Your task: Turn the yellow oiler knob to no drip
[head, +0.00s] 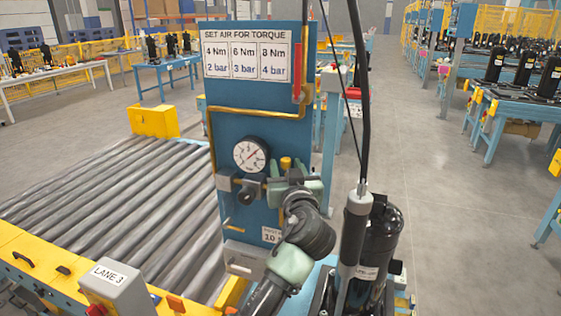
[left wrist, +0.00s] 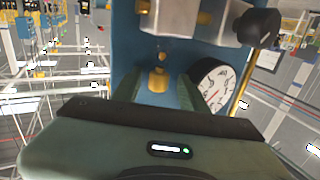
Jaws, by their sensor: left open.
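The yellow oiler knob (head: 286,163) is a small brass-yellow cap on the blue panel (head: 228,129), right of the round pressure gauge (head: 251,154). It also shows in the left wrist view (left wrist: 158,80), in the gap between my green fingers. My left gripper (head: 294,188) is open in front of the panel, its fingers spread either side of the knob's line. In the wrist view both fingertips (left wrist: 157,88) stand around the knob with space at each side; I cannot tell whether either touches it. The oiler's body is mostly hidden behind my gripper. My right gripper is not in view.
A black regulator knob (head: 250,193) sits below the gauge, left of my gripper. A red-handled valve (head: 299,80) is above. A hanging tool (head: 356,210) and a black compressor (head: 382,245) stand close on the right. Rollers (head: 120,190) lie left.

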